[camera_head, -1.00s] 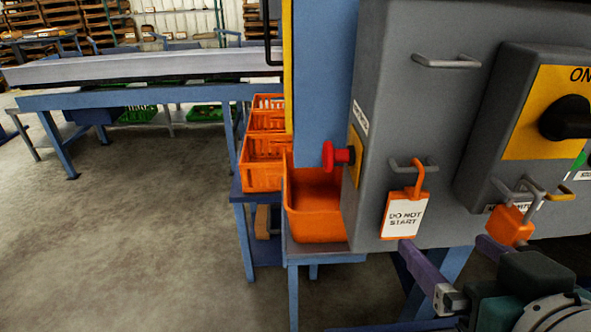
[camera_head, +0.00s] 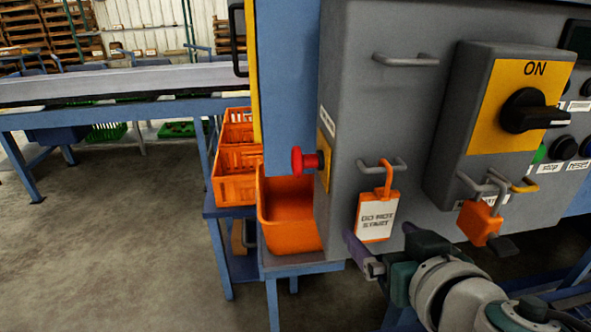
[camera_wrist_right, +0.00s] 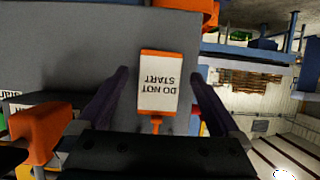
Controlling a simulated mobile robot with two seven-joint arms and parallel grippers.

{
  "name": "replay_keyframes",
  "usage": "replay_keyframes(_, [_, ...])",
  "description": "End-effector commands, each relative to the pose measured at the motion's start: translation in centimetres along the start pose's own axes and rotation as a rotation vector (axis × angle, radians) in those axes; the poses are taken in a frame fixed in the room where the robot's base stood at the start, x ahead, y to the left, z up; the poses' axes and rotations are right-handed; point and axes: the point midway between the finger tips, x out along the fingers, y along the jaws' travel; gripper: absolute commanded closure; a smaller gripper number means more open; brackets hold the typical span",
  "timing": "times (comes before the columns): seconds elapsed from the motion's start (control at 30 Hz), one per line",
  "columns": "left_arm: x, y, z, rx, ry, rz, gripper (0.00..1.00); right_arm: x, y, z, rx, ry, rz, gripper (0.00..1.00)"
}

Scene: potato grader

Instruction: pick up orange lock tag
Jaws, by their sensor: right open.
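The orange lock tag (camera_head: 376,217), with a white "DO NOT START" face, hangs by its orange hook from a small grey handle (camera_head: 366,165) on the grey cabinet. My right gripper (camera_head: 380,234) is open at the tag's lower edge, its dark fingers spread to either side. In the right wrist view the tag (camera_wrist_right: 158,84) appears upside down between the two open fingers (camera_wrist_right: 153,78), with gaps on both sides. How far the fingertips reach in depth is hard to tell. My left gripper is out of view.
An orange padlock (camera_head: 480,222) hangs from a hasp right of the tag, below the yellow ON switch plate (camera_head: 510,105). A red button (camera_head: 306,160) sticks out on the left. An orange bin (camera_head: 290,225) and crates (camera_head: 238,170) stand beside the cabinet.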

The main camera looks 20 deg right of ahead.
Motion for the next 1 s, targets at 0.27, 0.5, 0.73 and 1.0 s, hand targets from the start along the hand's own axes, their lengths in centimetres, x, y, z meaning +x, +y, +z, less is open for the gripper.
replay_keyframes(0.27, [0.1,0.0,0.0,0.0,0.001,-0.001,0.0,1.8,0.0,0.1,0.001,-0.001,0.0,0.0])
replay_keyframes(0.5, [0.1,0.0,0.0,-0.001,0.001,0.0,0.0,1.7,0.0,0.1,0.001,-0.001,0.0,0.11])
replay_keyframes(0.73, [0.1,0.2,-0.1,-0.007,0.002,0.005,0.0,1.7,0.0,0.1,0.001,-0.001,0.0,0.37])
replay_keyframes(1.0, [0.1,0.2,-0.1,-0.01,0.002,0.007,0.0,1.7,0.0,0.1,0.001,-0.001,0.0,0.68])
